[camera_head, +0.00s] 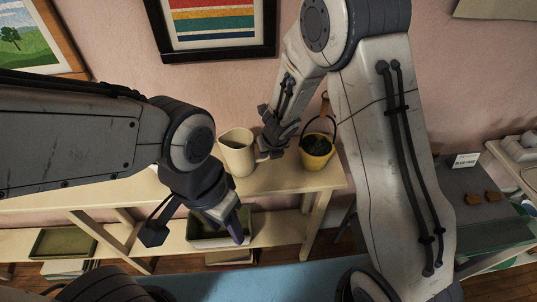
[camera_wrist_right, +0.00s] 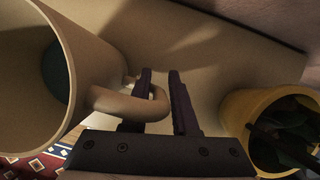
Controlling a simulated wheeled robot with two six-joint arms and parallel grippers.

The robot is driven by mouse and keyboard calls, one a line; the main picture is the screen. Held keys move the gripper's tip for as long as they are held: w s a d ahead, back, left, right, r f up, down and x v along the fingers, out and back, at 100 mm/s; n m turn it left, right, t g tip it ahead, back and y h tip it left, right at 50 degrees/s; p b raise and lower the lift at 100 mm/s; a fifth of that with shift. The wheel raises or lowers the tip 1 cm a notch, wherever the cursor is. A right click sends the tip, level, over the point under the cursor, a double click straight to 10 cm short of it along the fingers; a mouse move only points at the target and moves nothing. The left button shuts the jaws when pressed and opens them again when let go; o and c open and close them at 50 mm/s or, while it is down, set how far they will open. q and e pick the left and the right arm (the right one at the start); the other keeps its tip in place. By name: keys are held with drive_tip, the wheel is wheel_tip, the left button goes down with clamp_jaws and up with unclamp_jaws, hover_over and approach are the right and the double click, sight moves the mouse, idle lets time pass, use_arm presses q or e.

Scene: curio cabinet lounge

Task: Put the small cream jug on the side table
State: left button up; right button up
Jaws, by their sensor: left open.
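The cream jug (camera_head: 238,153) stands upright on the pale wooden console (camera_head: 325,176), its handle towards the right. In the right wrist view the open-mouthed jug (camera_wrist_right: 75,45) fills the left side. My right gripper (camera_head: 272,145) is at its handle. One finger passes through the handle loop and the other is outside it (camera_wrist_right: 162,95); whether they press on the handle I cannot tell. My left gripper (camera_head: 200,226) is open and empty, low in front of the console. A dark low table (camera_head: 465,215) stands at the right; I cannot tell if it is the side table.
A yellow pot (camera_head: 317,150) with a dark handle and dark contents stands just right of the jug, also in the right wrist view (camera_wrist_right: 245,105). The dark table holds a white card (camera_head: 466,160) and brown blocks (camera_head: 484,197). Green trays (camera_head: 65,242) sit on the lower shelf.

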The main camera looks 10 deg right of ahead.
drive_tip(key=shift+o, duration=0.6)
